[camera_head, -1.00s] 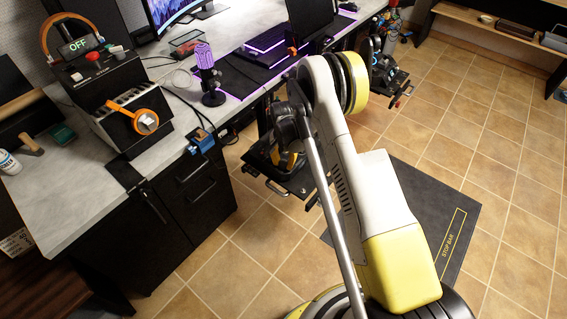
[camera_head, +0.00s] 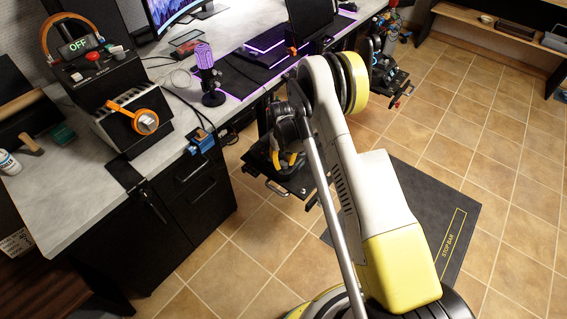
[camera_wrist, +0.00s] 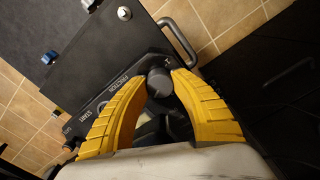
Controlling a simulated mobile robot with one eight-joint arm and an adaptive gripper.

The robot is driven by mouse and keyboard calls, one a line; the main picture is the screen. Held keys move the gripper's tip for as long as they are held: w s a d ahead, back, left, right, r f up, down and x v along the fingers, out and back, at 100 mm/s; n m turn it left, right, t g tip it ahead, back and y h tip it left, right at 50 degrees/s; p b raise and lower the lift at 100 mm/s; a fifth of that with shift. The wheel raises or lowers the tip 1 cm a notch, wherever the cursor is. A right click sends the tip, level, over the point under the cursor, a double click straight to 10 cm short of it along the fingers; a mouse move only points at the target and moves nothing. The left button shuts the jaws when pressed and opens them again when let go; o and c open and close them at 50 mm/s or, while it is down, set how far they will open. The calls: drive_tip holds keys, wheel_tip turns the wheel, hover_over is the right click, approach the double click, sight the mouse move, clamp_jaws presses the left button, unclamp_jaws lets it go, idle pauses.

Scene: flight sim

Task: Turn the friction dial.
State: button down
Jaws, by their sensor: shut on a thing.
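The friction dial (camera_wrist: 159,83) is a dark round knob on a black panel, with the label FRICTION beside it in the wrist view. My gripper (camera_wrist: 160,76) has its two yellow fingers shut on the dial, one on each side, with the tips at its edges. In the head view my gripper (camera_head: 290,158) is a small yellow shape by the desk's edge, mostly behind my arm. The dial cannot be made out there.
A metal handle (camera_wrist: 180,42) stands at the panel's edge near the fingertips. Small knobs (camera_wrist: 124,13) sit on the dark plate beyond. The grey desk (camera_head: 60,195) holds a black box (camera_head: 95,75) reading OFF.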

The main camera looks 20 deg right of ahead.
sight(283, 162)
drive_tip(key=shift+n, duration=0.6)
drive_tip(key=c, duration=1.3)
unclamp_jaws()
wheel_tip(283, 162, up, 12)
drive_tip(key=shift+r, duration=0.1)
